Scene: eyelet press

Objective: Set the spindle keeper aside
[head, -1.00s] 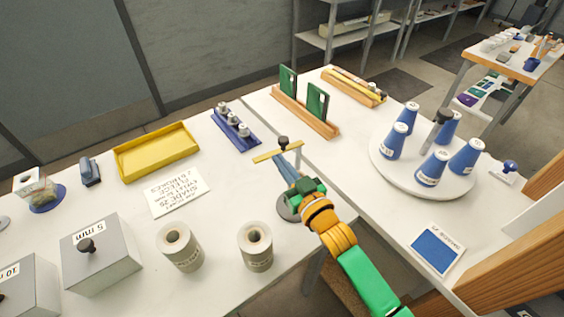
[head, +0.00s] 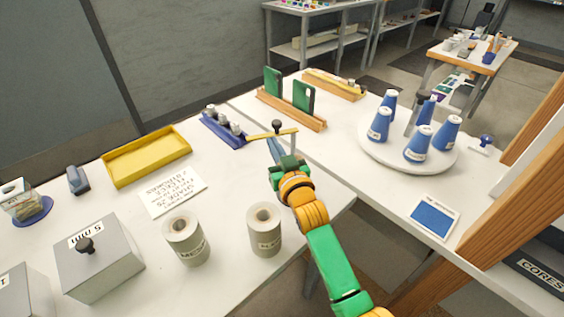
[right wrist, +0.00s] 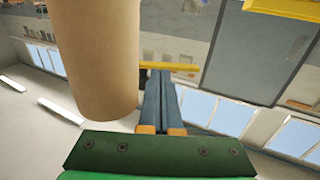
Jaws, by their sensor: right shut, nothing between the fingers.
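I take the yellow bar (head: 284,132) with a dark knob (head: 277,124) on top to be the spindle keeper. It lies level above the table, beside a slim upright metal post (head: 293,144). My right gripper (head: 271,141) is shut and empty, with its tips close to the bar's near side. In the right wrist view the shut fingers (right wrist: 161,95) point at the yellow bar (right wrist: 170,66) just past the tips. I cannot tell whether they touch it. My right arm hides what is below the post. My left gripper is out of view.
Two labelled rolls stand near the front edge, one (head: 187,243) left of the other (head: 265,232). A blue rack (head: 224,132) and yellow tray (head: 146,157) are left of the bar. A round stand (head: 375,150) holds blue cones. A brown cylinder (right wrist: 100,55) looms in the wrist view.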

